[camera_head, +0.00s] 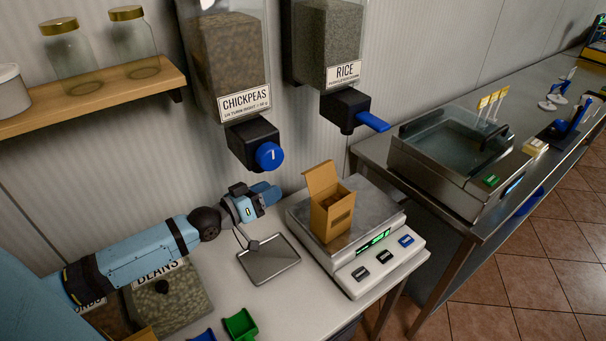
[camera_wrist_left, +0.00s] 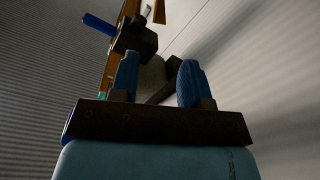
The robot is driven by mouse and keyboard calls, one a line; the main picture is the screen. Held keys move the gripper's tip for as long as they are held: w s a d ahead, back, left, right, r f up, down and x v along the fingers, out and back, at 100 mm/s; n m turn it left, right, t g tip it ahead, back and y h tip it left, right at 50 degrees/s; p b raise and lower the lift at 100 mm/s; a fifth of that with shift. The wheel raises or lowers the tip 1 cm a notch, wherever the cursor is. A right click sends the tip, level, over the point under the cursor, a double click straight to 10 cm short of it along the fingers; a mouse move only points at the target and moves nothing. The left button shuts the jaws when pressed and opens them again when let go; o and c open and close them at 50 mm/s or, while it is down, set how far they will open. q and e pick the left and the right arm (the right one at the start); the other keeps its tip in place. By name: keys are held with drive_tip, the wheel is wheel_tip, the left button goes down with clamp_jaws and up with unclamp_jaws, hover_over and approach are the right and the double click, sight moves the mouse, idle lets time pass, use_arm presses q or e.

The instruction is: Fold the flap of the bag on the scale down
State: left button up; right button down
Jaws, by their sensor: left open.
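The brown paper bag (camera_head: 332,216) stands upright on the metal pan of the scale (camera_head: 378,208). Its flap (camera_head: 322,178) stands up at the back left edge, and the bag's top is open with brown contents showing. My left gripper (camera_head: 272,192) is open and empty, left of the bag and apart from it, at about the height of the flap. In the left wrist view its two blue fingers (camera_wrist_left: 160,78) stand apart with nothing held between them. Brown strips show beyond them; I cannot tell whether they are the bag. My right gripper is not in view.
The chickpeas dispenser (camera_head: 267,157) with a blue knob and the rice dispenser (camera_head: 372,121) with a blue lever hang above. A grey tray (camera_head: 268,260) lies left of the scale. A green scoop (camera_head: 241,324) and the beans bin (camera_head: 168,300) are in front.

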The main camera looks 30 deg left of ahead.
sight(303, 173)
use_arm(q)
drive_tip(key=p+x, duration=0.1)
drive_tip(key=x, duration=1)
drive_tip(key=shift+f, duration=0.1)
clamp_jaws()
